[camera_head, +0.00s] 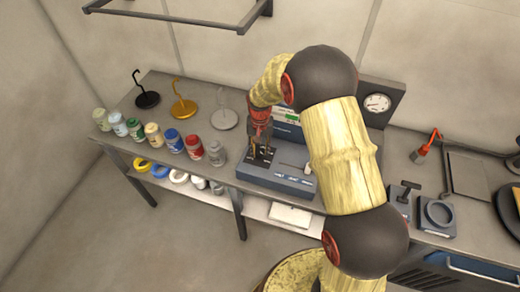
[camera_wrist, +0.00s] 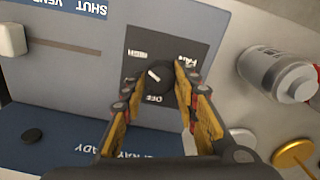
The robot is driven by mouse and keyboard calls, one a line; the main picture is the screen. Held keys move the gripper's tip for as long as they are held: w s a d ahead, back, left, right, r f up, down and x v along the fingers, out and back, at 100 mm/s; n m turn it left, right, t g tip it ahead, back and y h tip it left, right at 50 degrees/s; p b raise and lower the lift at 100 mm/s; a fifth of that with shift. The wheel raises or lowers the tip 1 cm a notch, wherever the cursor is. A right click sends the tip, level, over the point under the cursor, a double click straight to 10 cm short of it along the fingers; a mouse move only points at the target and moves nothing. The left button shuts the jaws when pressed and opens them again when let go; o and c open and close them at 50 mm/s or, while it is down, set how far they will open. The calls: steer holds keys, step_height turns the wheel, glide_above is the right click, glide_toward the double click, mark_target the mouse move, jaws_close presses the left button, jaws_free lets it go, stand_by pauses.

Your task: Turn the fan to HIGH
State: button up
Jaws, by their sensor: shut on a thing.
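The fan control is a dark panel (camera_wrist: 190,42) on a grey-blue box (camera_head: 275,176). In the wrist view its lettering is upside down, with FAN, HIGH and OFF readable around a round black knob (camera_wrist: 157,84). A short white mark on the knob lies diagonally; I cannot tell which end is the pointer. My gripper (camera_wrist: 155,74) has one yellow finger on each side of the knob and is shut on it. In the head view my gripper (camera_head: 261,153) reaches down over the box, and the knob is hidden.
A white slider knob (camera_wrist: 12,40) sits on the same box, near VENT and SHUT lettering. A grey jar (camera_head: 216,153) stands close left of the box, at the end of a row of several jars.

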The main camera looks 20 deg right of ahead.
mark_target(260, 151)
steer(key=shift+w, duration=0.1)
stand_by(0.4)
steer(key=o, duration=1.2)
steer(key=shift+c, duration=0.2)
step_height(260, 151, up, 12)
